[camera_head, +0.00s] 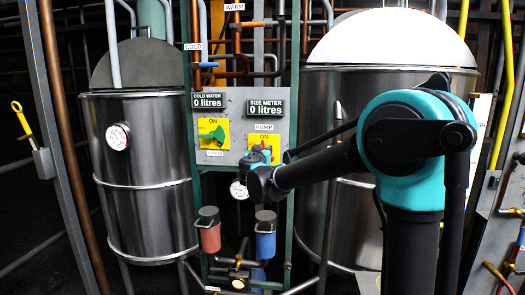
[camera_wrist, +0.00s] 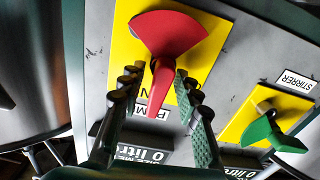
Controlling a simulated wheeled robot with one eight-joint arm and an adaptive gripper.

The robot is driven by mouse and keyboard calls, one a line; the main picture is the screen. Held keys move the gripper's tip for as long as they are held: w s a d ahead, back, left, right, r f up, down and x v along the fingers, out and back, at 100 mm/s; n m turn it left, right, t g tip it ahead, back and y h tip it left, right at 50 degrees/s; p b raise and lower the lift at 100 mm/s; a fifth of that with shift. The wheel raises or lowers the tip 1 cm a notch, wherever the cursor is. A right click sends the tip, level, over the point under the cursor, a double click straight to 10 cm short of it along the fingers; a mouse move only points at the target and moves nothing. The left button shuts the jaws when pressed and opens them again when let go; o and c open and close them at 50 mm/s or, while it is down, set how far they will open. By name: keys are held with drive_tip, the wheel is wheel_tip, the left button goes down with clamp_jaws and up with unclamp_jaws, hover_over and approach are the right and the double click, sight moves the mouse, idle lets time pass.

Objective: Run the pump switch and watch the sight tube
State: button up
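The red pump switch (camera_wrist: 172,32) sits on a yellow plate (camera_wrist: 130,42) in the wrist view, its narrow handle pointing down in the picture. My gripper (camera_wrist: 159,84) is open, with one finger on each side of the handle and a visible gap between them. The PUMP label is partly hidden behind the handle and fingers. In the head view my gripper (camera_head: 262,156) is at the panel's pump plate (camera_head: 264,138) and covers most of the switch. The size meter (camera_head: 265,108) reads 0 litres. I cannot make out a sight tube for certain.
The green stirrer switch (camera_wrist: 270,132) is close beside the pump switch. The cold water meter (camera_head: 208,101) reads 0 litres. Steel tanks stand left (camera_head: 145,190) and right (camera_head: 318,110) of the panel. Red (camera_head: 209,232) and blue (camera_head: 265,243) canisters hang below, among pipes.

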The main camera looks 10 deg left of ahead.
clamp_jaws()
drive_tip(key=n, duration=0.4)
drive_tip(key=shift+a, duration=0.25)
drive_tip(key=n, duration=0.4)
drive_tip(key=f+n, duration=0.1)
drive_tip(key=n, duration=0.4)
drive_tip(key=a+n, duration=0.1)
drive_tip(key=n, duration=0.3)
drive_tip(key=shift+f+n, duration=0.25)
drive_tip(key=shift+n, duration=0.15)
idle(0.4)
